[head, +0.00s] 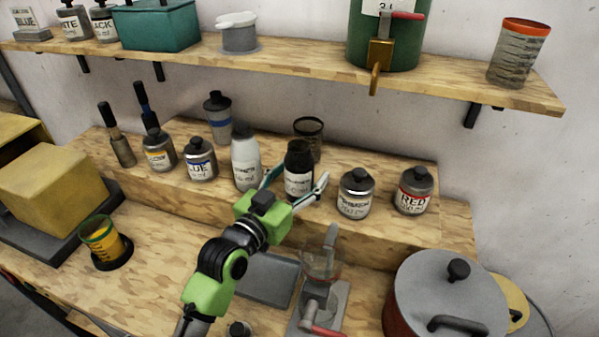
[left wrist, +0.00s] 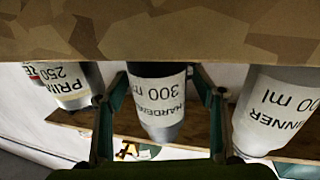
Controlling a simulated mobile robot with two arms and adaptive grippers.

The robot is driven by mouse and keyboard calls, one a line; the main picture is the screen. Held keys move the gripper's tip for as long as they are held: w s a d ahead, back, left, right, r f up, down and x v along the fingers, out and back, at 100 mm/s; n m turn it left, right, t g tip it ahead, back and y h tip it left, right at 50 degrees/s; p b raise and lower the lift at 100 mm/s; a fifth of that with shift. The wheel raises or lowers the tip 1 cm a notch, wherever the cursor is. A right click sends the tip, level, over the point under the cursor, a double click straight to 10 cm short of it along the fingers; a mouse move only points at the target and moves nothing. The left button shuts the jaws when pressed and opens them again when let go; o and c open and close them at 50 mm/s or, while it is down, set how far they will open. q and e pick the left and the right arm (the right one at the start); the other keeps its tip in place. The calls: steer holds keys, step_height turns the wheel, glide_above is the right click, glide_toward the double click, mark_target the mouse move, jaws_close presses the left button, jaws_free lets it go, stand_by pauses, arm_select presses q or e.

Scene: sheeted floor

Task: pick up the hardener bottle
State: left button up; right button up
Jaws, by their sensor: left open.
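The hardener bottle (head: 298,172) is black with a white label and stands upright on the raised wooden step, between a white bottle and a grey can. In the left wrist view the hardener bottle (left wrist: 158,103) appears upside down, its label reading "HARDENER 300 ml". My left gripper (head: 296,184) reaches it from the front, open, with one finger on each side of the bottle. The left wrist view also shows the fingers of my left gripper (left wrist: 160,88) flanking it, with the left finger close to its side; contact cannot be told. My right gripper is out of view.
The white thinner bottle (head: 245,162) stands close on the left, and a grey primer can (head: 355,194) on the right. A dark open cup (head: 308,135) is right behind. A shelf (head: 300,68) runs above. A clamp-like device (head: 322,280) and a lidded pot (head: 445,300) stand in front.

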arm_select(q)
steer(key=c, duration=1.6)
steer(key=shift+r, duration=0.1)
